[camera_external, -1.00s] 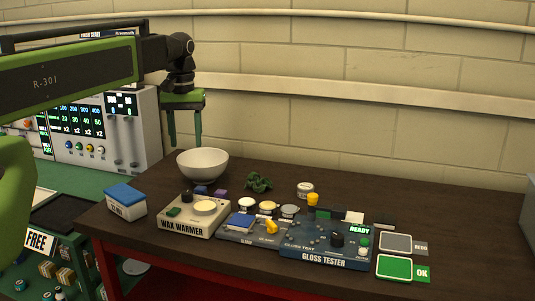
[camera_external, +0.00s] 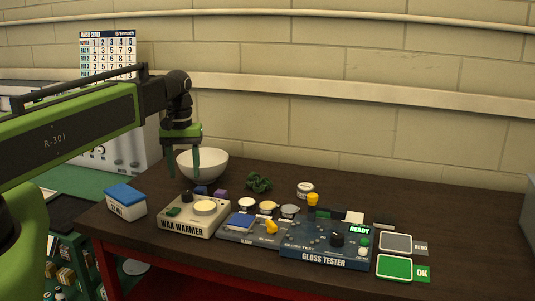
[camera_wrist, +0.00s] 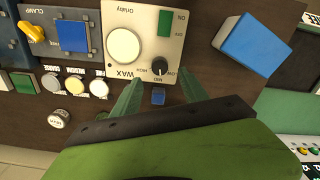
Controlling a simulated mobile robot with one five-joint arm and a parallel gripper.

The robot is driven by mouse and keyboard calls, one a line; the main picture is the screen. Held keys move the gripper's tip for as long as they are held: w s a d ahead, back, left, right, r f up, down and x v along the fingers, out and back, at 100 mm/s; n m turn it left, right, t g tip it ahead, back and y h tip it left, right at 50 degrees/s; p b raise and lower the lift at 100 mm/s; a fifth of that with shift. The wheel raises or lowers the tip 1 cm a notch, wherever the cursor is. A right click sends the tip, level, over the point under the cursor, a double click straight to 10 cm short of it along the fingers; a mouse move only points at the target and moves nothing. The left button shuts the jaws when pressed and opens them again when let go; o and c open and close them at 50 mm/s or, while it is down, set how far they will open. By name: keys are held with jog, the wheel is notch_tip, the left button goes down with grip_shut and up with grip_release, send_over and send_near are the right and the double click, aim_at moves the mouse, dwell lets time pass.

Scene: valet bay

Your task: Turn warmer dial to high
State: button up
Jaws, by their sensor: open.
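The wax warmer (camera_external: 190,222) is a beige box on the dark table with a round cream pad and a green switch. Its black dial (camera_external: 187,196) is at the back of the top; it also shows in the wrist view (camera_wrist: 159,66), with LOW, MID and HIGH printed around it. I cannot tell for sure which mark the dial points at. My gripper (camera_external: 183,176) is open and empty, pointing down above and behind the dial. In the wrist view its green fingers (camera_wrist: 160,84) stand to either side of the dial, apart from it.
A white bowl (camera_external: 208,163) stands close behind my gripper. A blue-lidded box (camera_external: 125,200) is left of the warmer. A small blue block (camera_wrist: 158,97) lies by the warmer's dial side. The clamp unit (camera_external: 240,232) and gloss tester (camera_external: 322,255) stand to the right.

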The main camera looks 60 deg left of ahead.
aim_at(187, 192)
notch_tip(187, 192, down, 7)
jog(key=b, duration=0.5)
jog(key=shift+r, duration=0.3)
grip_shut()
